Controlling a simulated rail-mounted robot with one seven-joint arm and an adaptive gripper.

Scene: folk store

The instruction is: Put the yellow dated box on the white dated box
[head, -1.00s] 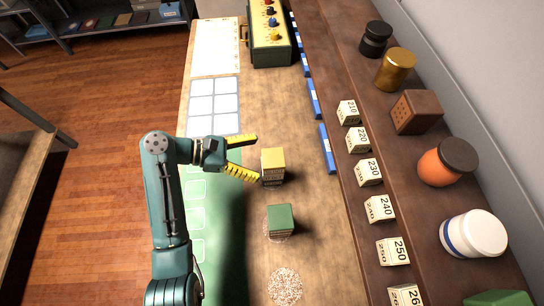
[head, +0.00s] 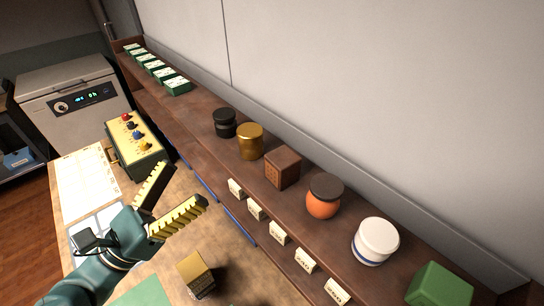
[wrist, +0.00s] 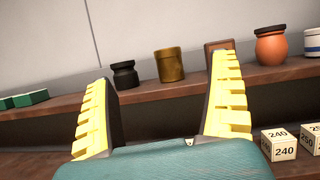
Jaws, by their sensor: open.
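A yellow box (head: 193,268) sits on the wooden bench at the bottom of the head view. Below its plain upper part is a lower part with print (head: 203,288); I cannot tell clearly whether this is a separate white dated box under it. My gripper (head: 178,188) is open and empty, with yellow ribbed fingers, up and to the left of the box and apart from it. In the wrist view my gripper (wrist: 160,75) faces the shelf with nothing between the fingers. The yellow box is not in the wrist view.
The shelf behind the bench holds black (head: 224,123), gold (head: 250,141), brown (head: 283,167), orange (head: 323,197) and white (head: 376,241) containers. Small white numbered blocks (head: 279,233) line its lower step. A control box (head: 135,146) with coloured knobs stands at the bench's back.

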